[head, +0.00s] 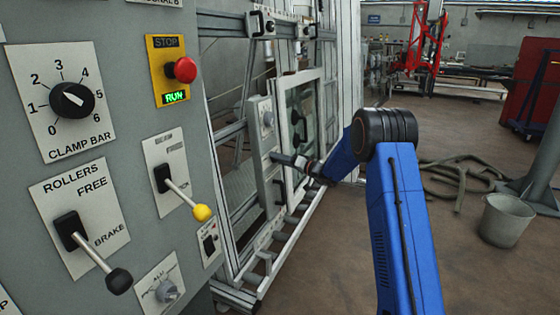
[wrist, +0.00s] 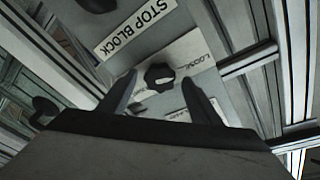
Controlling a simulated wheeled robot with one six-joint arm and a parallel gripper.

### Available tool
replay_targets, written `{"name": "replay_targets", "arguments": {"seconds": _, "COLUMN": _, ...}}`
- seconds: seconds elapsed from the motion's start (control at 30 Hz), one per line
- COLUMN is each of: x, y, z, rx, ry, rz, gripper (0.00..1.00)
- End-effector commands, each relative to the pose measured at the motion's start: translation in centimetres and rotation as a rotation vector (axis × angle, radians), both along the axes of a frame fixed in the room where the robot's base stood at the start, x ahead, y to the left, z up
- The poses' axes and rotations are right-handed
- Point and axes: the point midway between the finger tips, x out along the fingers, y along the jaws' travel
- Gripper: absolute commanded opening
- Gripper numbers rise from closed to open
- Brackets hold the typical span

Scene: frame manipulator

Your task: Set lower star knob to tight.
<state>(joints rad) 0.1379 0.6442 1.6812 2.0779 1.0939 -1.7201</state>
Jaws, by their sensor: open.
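In the wrist view a dark star knob (wrist: 158,72) with a white mark sits on a pale plate labelled STOP BLOCK (wrist: 135,28). The word LOOSE (wrist: 201,47) is on a label beside the knob, to its upper right. Another label below it is too small and partly hidden to read. My gripper (wrist: 160,79) is open, with one finger on each side of the knob. I cannot tell whether the fingers touch it. In the head view my gripper (head: 296,162) reaches the pale plate (head: 264,150) on the metal frame, and hides the knob there.
A grey control panel (head: 120,130) with a red stop button (head: 181,69), a dial (head: 72,99) and levers stands at the near left. Frame rails (head: 247,208) surround the plate. A bucket (head: 506,220) and a hose (head: 455,175) lie on the floor to the right.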

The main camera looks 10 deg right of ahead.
Motion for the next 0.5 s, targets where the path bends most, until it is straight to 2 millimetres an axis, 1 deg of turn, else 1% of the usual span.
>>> {"name": "replay_targets", "arguments": {"seconds": 0.03, "x": -0.01, "y": -0.01, "z": 0.00, "rx": 0.000, "ry": 0.000, "rz": 0.000, "gripper": 0.58}}
{"name": "replay_targets", "arguments": {"seconds": 0.07, "x": -0.01, "y": 0.00, "z": -0.01, "rx": 0.000, "ry": 0.000, "rz": 0.000, "gripper": 0.55}}
{"name": "replay_targets", "arguments": {"seconds": 0.1, "x": -0.01, "y": 0.00, "z": -0.01, "rx": 0.000, "ry": 0.000, "rz": 0.000, "gripper": 0.46}}
{"name": "replay_targets", "arguments": {"seconds": 0.17, "x": -0.02, "y": -0.01, "z": -0.01, "rx": 0.000, "ry": 0.000, "rz": 0.000, "gripper": 0.31}}
{"name": "replay_targets", "arguments": {"seconds": 0.2, "x": -0.02, "y": -0.01, "z": -0.01, "rx": 0.000, "ry": 0.000, "rz": 0.000, "gripper": 0.22}}
{"name": "replay_targets", "arguments": {"seconds": 0.23, "x": -0.01, "y": -0.01, "z": -0.01, "rx": 0.000, "ry": 0.000, "rz": 0.000, "gripper": 0.17}}
{"name": "replay_targets", "arguments": {"seconds": 0.5, "x": -0.02, "y": -0.03, "z": 0.01, "rx": 0.009, "ry": 0.013, "rz": -0.002, "gripper": 0.17}}
